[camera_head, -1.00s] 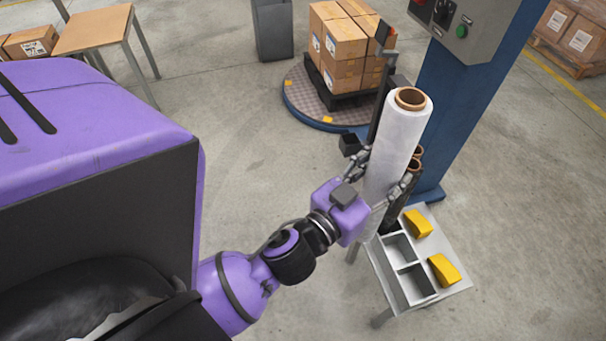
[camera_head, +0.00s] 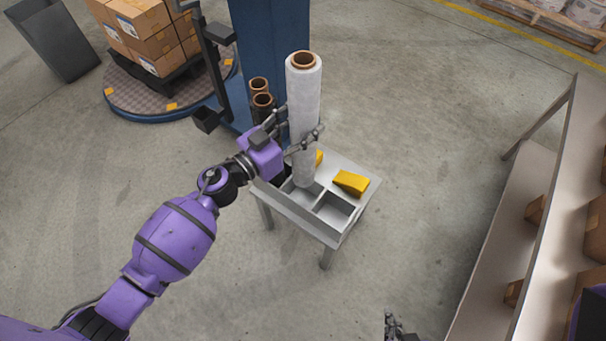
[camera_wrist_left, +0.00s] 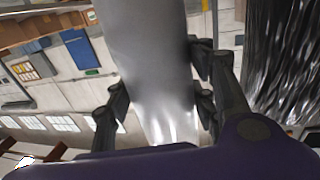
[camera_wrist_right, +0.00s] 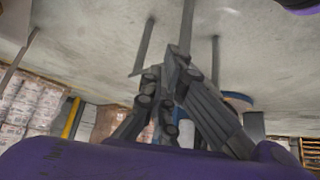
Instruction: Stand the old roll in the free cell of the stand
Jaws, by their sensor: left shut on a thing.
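A tall white film roll (camera_head: 303,95) with a brown core stands upright in my left gripper (camera_head: 298,143), whose fingers close around its lower half. The left wrist view shows the roll (camera_wrist_left: 155,70) between the fingers. The stand (camera_head: 345,165) is a small light table with two grey cells at its near side. The roll's lower end is at the left cell (camera_head: 288,190); I cannot tell whether it is inside or above it. The right cell (camera_head: 335,209) is empty. My right gripper (camera_head: 393,322) is low at the bottom edge; its fingers meet in the right wrist view (camera_wrist_right: 163,85).
Yellow wedge-shaped tools (camera_head: 350,182) lie on the stand. A turntable (camera_head: 150,98) with boxes is at the upper left. A shelf (camera_head: 520,220) runs along the right. Floor between is clear.

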